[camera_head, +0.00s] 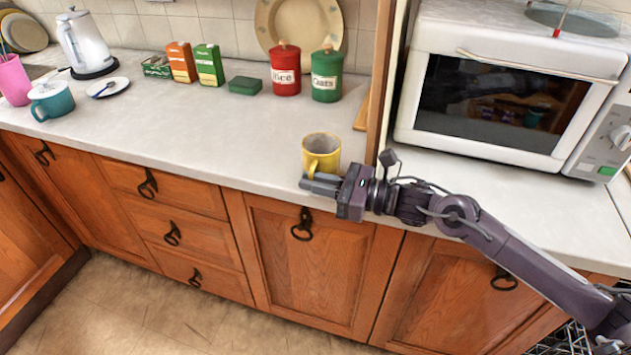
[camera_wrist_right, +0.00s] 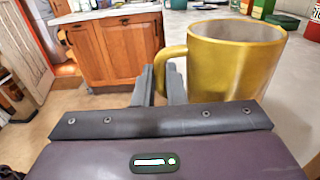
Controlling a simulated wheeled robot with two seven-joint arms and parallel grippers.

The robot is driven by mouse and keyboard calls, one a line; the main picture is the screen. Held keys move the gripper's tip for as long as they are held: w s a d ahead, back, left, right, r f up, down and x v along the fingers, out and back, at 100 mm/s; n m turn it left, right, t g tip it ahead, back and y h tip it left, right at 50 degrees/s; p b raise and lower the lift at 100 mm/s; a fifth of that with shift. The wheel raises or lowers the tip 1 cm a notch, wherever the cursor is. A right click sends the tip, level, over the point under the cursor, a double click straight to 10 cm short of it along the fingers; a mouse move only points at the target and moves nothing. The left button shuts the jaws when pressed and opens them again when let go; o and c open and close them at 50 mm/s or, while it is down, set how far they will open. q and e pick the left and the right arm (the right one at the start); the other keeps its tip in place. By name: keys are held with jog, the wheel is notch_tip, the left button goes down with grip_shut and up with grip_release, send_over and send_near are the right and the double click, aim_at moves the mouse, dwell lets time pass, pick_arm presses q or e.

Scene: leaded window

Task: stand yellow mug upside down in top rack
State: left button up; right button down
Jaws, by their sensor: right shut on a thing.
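The yellow mug (camera_head: 322,148) is upright, mouth up, at the front edge of the pale worktop, left of the microwave. In the right wrist view the mug (camera_wrist_right: 238,62) stands right of the fingers, with its handle (camera_wrist_right: 165,62) at them. My right gripper (camera_head: 318,184) reaches in from the right and is shut on the mug's handle; its fingers (camera_wrist_right: 160,88) hide the lower handle. I cannot tell whether the mug's base touches the worktop. Part of a wire rack (camera_head: 562,341) shows at the bottom right, mostly out of frame. My left gripper is not in view.
The microwave (camera_head: 490,105) stands right of a wooden upright panel (camera_head: 386,80). Red (camera_head: 286,72) and green (camera_head: 327,78) canisters stand behind the mug. A teal mug (camera_head: 52,100), saucer (camera_head: 100,87) and kettle (camera_head: 85,42) are at the left. The worktop's middle (camera_head: 190,115) is clear.

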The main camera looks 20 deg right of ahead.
jog(key=shift+f, duration=0.1)
jog(key=c, duration=1.5)
grip_release()
jog(key=shift+o, duration=0.5)
jog(key=b+v, duration=0.1)
jog(key=v, duration=0.7)
jog(key=shift+s+a, duration=0.1)
